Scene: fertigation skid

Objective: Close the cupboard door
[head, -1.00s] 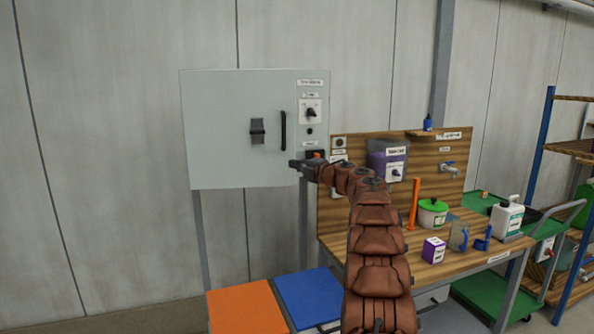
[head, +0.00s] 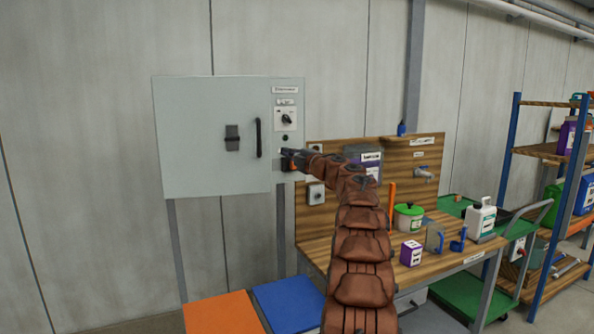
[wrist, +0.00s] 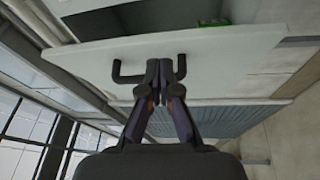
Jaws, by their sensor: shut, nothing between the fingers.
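A grey wall cabinet (head: 195,110) hangs at the left in the head view. Its front bears a dark latch (head: 232,138) and a vertical black bar handle (head: 258,138). My gripper (head: 283,153) is at the cabinet's lower right, just right of the handle. In the wrist view, a pale door panel (wrist: 225,50) with a black bar handle (wrist: 130,76) lies beyond my gripper (wrist: 160,66). The fingers are shut and empty, in front of the handle, hiding its middle. Contact with it cannot be told. The door's opening angle is unclear in the head view.
A wooden bench (head: 455,262) with a pot, bottles and boxes stands to the right of the cabinet. An orange block (head: 220,312) and a blue block (head: 288,304) are below it. A blue-framed shelf rack (head: 516,160) stands far right.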

